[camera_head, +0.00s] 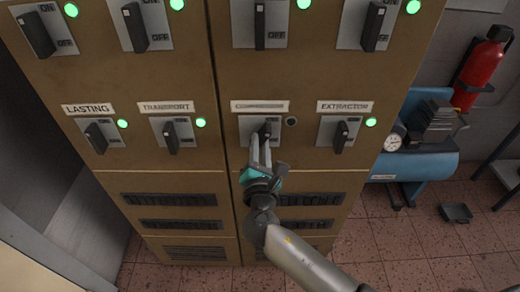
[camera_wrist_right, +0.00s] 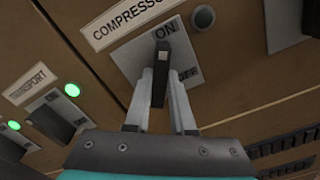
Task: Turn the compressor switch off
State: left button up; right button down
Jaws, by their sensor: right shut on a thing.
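The compressor switch (camera_head: 265,129) is a black lever on a pale plate (camera_head: 245,128) in the lower row of the cabinet. Its label (camera_wrist_right: 118,22) reads "COMPRESSO…" in the right wrist view, where ON and OFF are printed on the plate. The black lever (camera_wrist_right: 160,75) stands between the two pale fingers of my right gripper (camera_wrist_right: 168,92), which is shut on it. In the head view the right gripper (camera_head: 261,152) reaches up from below and hides part of the lever. The round lamp (camera_head: 291,121) beside this switch is dark. My left gripper is not in view.
Neighbouring switches sit close by: transport (camera_head: 171,136) at left and extractor (camera_head: 341,136) at right, each with a lit green lamp. An upper row of switches runs above. A blue compressor tank (camera_head: 420,168) and a red extinguisher (camera_head: 482,66) stand right of the cabinet (camera_head: 300,185).

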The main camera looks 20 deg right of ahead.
jog(key=m+b, duration=0.4)
jog(key=m, duration=0.2)
jog(key=shift+f, duration=0.15)
jog(key=m+b, duration=0.2)
jog(key=m, duration=0.3)
jog(key=shift+b, duration=0.3)
jog(key=shift+m, duration=0.3)
jog(key=c, duration=0.8)
grip_release()
jog(key=shift+o, duration=0.2)
jog(key=shift+s, duration=0.1)
